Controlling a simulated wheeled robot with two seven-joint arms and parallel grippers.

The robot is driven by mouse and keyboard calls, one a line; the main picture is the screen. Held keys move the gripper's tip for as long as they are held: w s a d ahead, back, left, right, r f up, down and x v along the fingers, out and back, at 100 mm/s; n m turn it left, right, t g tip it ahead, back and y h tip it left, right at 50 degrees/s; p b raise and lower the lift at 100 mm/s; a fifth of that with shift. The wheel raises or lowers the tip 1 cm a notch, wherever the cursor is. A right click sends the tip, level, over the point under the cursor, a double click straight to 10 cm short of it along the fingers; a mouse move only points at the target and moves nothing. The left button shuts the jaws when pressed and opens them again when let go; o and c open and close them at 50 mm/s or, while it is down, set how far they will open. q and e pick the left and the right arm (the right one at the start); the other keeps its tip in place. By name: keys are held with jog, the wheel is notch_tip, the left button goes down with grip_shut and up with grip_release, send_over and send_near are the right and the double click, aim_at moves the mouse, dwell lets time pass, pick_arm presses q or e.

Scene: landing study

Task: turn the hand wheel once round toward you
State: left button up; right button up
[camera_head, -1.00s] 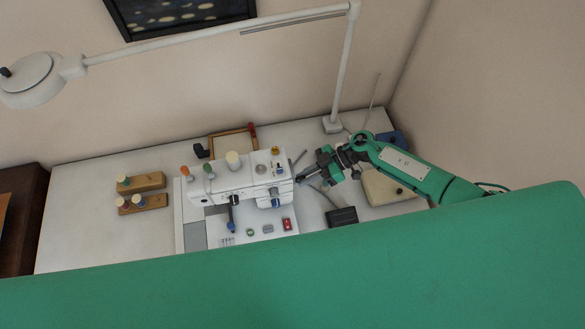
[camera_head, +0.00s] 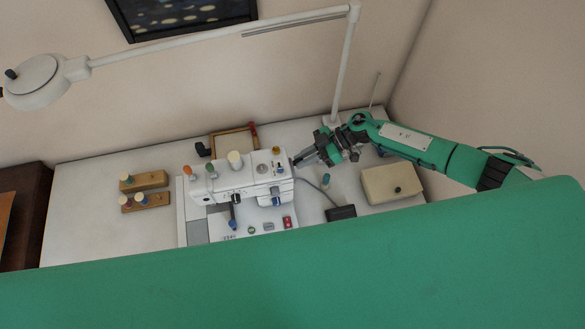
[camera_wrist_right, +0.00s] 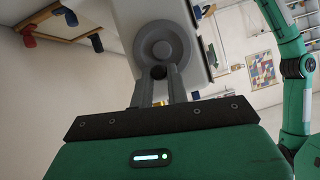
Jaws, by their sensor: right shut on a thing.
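The white sewing machine (camera_head: 236,182) stands on the table with colored spools on top. Its grey round hand wheel (camera_wrist_right: 163,46) is on the machine's end and fills the upper middle of the right wrist view. My right gripper (camera_wrist_right: 158,82) is shut on the hand wheel at its lower edge, where a small dark round part shows between the fingertips. In the head view the right gripper (camera_head: 297,161) reaches the machine's right end from the right, and the wheel is too small to make out there. My left gripper is not in view.
A beige box (camera_head: 392,184) and a dark pedal-like block (camera_head: 341,213) lie right of the machine. A lamp (camera_head: 340,70) stands behind. Wooden spool holders (camera_head: 145,202) are on the left. A green surface covers the front.

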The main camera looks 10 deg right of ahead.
jog(key=shift+s, duration=0.55)
jog(key=o, duration=0.9)
jog(key=shift+w+d, duration=0.1)
jog(key=shift+d, duration=0.05)
jog(key=shift+d, duration=2.9)
jog(key=shift+f, duration=0.1)
